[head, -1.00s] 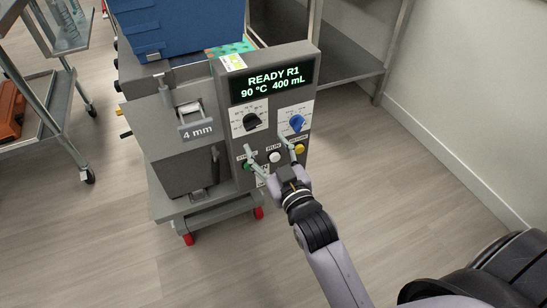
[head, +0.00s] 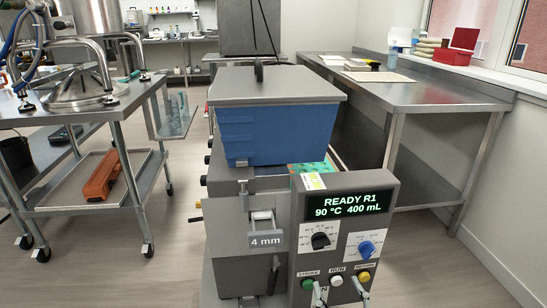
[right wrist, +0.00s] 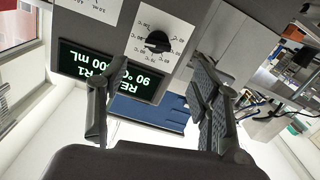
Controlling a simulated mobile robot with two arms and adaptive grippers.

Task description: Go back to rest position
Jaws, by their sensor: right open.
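The gummy depositor's control panel (head: 340,235) faces me, its display (head: 347,203) reading READY R1, 90 °C, 400 mL. Below are a black dial (head: 320,241), a blue knob (head: 366,248), and green, white (head: 337,281) and yellow buttons. My right gripper (head: 338,288) shows at the bottom edge, its fingers spread before the button row. It is open and empty. In the right wrist view the open right gripper (right wrist: 152,85) has the inverted panel, black dial and display beyond its fingers. Contact with the panel cannot be told. My left gripper is not in view.
A blue hopper (head: 265,132) with a grey lid (head: 275,83) tops the machine. A steel cart (head: 120,113) with an orange tool (head: 102,175) stands at left. A steel table (head: 420,94) runs along the right wall. Floor shows between the cart and machine.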

